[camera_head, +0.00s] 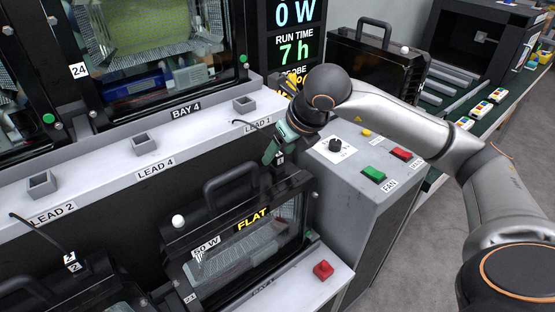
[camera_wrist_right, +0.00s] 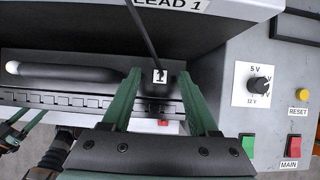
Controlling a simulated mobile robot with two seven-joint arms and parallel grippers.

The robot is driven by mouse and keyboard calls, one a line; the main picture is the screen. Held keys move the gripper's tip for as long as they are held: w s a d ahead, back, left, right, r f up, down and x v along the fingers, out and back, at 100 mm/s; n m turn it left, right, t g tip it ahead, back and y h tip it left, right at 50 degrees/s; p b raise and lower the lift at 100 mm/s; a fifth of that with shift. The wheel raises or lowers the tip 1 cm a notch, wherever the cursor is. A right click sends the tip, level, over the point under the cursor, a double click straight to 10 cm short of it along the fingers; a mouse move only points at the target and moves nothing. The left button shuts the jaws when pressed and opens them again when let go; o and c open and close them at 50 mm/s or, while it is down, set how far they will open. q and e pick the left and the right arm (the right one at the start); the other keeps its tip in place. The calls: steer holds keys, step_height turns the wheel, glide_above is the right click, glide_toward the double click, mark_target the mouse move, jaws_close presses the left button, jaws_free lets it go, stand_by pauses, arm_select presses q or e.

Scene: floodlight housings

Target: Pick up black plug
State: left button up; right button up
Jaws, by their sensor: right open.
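The black plug (camera_wrist_right: 162,84) hangs on the thin black cable of lead 1, with a white tag marked 1 above it. In the head view its tag (camera_head: 280,160) shows at the right gripper's fingertips, and the plug's body is hard to make out against the dark housing. My right gripper (camera_head: 273,155) points down, open, with green fingers. In the right wrist view the plug appears between the two fingertips (camera_wrist_right: 159,76), with a gap on each side. Its depth relative to the tips is unclear. My left gripper is not in the head view.
The floodlight housing (camera_head: 240,243) marked FLAT, with a black handle (camera_head: 229,182), stands below the gripper. The grey ledge (camera_head: 97,187) with square sockets is behind. A control box (camera_head: 345,178) is close on the right. Green and dark parts at the wrist view's lower left are unclear.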

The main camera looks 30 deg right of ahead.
steer(key=shift+x, duration=1)
jaws_close()
